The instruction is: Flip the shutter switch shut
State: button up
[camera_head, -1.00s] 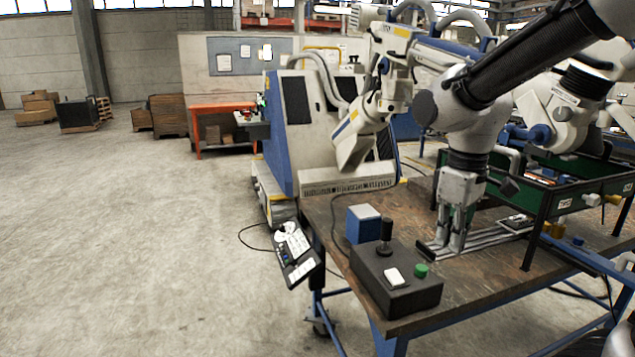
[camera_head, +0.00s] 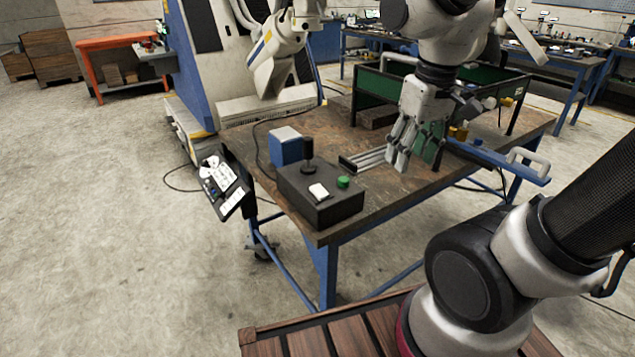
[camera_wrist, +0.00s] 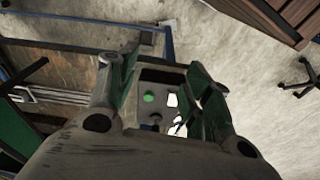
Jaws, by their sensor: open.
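A black control box (camera_head: 318,203) sits on the near left corner of the brown-topped table. On its top are a white switch (camera_head: 319,192), a green button (camera_head: 343,182) and an upright black joystick (camera_head: 307,158). I cannot tell which way the switch is set. My gripper (camera_head: 416,158) is open and empty, pointing down over the table to the right of the box, apart from it. In the wrist view, the green button (camera_wrist: 148,98) and the white switch (camera_wrist: 172,100) show between my spread fingers (camera_wrist: 165,72), which hide parts of the box.
A blue block (camera_head: 286,146) stands just behind the box. Metal rails (camera_head: 365,160) lie on the table between box and gripper. A green-walled frame (camera_head: 375,88) stands at the back. A keypad panel (camera_head: 223,187) hangs off the table's left side. The floor at left is clear.

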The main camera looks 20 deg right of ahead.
aim_at(325, 196)
jog(key=shift+n+g, duration=0.8)
jog(key=w+a+f, duration=0.3)
jog(key=w+a, duration=0.1)
jog(key=w, duration=0.1)
jog(key=w+a+f, duration=0.3)
jog(key=w+a, duration=0.1)
jog(key=w, duration=0.1)
jog(key=w+a+f, duration=0.3)
jog(key=w+a, duration=0.1)
jog(key=w, duration=0.1)
jog(key=shift+f, duration=0.25)
notch_tip(325, 196, down, 8)
jog(key=shift+r, duration=0.2)
